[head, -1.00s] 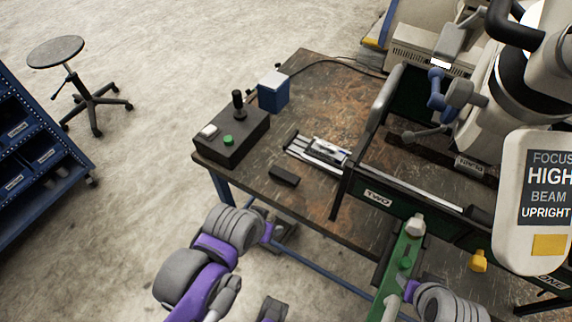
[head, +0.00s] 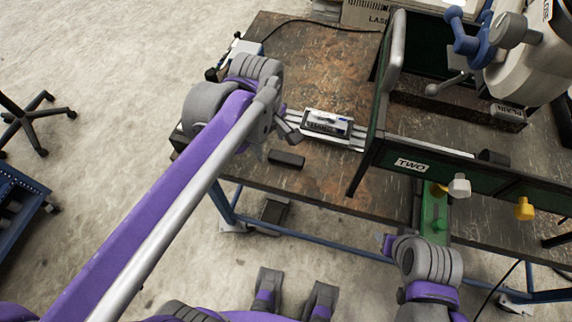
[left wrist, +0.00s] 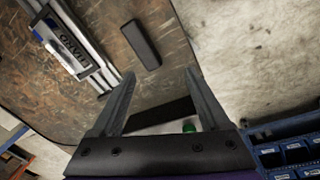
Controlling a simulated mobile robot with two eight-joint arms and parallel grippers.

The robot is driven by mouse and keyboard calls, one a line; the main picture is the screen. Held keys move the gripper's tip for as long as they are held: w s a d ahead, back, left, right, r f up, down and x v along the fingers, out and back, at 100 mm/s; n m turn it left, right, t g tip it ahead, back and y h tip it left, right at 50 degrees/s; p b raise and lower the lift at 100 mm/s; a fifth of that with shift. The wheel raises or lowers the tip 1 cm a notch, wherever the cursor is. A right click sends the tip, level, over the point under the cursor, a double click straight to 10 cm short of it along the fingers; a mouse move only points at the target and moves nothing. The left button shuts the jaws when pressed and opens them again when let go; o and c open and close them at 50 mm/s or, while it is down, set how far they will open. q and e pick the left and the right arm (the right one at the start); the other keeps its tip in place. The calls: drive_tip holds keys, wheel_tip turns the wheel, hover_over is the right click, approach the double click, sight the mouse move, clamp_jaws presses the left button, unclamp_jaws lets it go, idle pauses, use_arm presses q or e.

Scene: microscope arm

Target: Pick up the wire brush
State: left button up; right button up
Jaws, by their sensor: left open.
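I cannot pick out the wire brush for certain. A small labelled tray (head: 327,124) with a blue and white item in it sits on pale rails on the worn brown bench (head: 300,62). It also shows in the left wrist view (left wrist: 72,62), at the upper left. A plain black block (head: 286,159) lies on the bench in front of it, also in the left wrist view (left wrist: 141,45). My left gripper (head: 288,130) is just left of the tray, partly hidden by its wrist. In the left wrist view (left wrist: 160,78) its fingers are apart and empty.
A green frame with a "TWO" label (head: 411,165) stands right of the tray, with a grey upright rail (head: 392,68). Microscope parts (head: 515,60) hang at upper right. My left arm covers most of the control box. Bench near the black block is clear.

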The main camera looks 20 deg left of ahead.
sight(285, 156)
use_arm(q)
drive_tip(key=w+n, duration=0.1)
drive_tip(key=w+d+n+g+b, duration=0.1)
drive_tip(key=n, duration=0.1)
drive_tip(key=w+d+f+n, duration=0.1)
drive_tip(key=w, duration=0.1)
drive_tip(key=shift+f+n+b, duration=0.1)
drive_tip(key=shift+n+b, duration=0.3)
wheel_tip(285, 156, down, 5)
drive_tip(key=shift+f+b, duration=0.1)
drive_tip(key=shift+b, duration=0.25)
drive_tip(key=f, duration=0.2)
drive_tip(key=f+b, duration=0.1)
drive_tip(key=f, duration=0.2)
drive_tip(key=shift+s+d, duration=0.1)
drive_tip(key=shift+d, duration=0.1)
clamp_jaws()
